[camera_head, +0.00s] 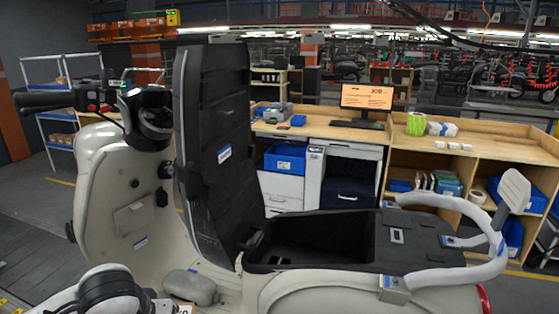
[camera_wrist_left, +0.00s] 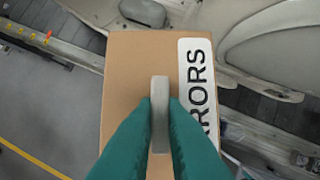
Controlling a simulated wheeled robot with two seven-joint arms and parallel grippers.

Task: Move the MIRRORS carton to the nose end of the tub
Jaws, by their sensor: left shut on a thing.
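The MIRRORS carton (camera_wrist_left: 125,75) is a brown box with a white label reading "RRORS" in the left wrist view. A grey upright tab (camera_wrist_left: 160,85) stands on its top. My left gripper (camera_wrist_left: 160,104) has its teal fingers closed on this tab. In the head view only a sliver of the carton (camera_head: 184,309) shows at the bottom edge, beside my left arm; the gripper itself is not clear there. The black tub (camera_head: 320,214) lies open in the scooter body, right of the raised seat (camera_head: 215,140). I see no carton in its visible part. My right gripper is out of view.
The raised seat stands between the front shield (camera_head: 115,190) and the tub. A grey rounded block (camera_head: 190,287) sits on the footboard. A grey grab rail (camera_head: 460,205) curves around the tail. A wooden workbench (camera_head: 335,133) stands behind.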

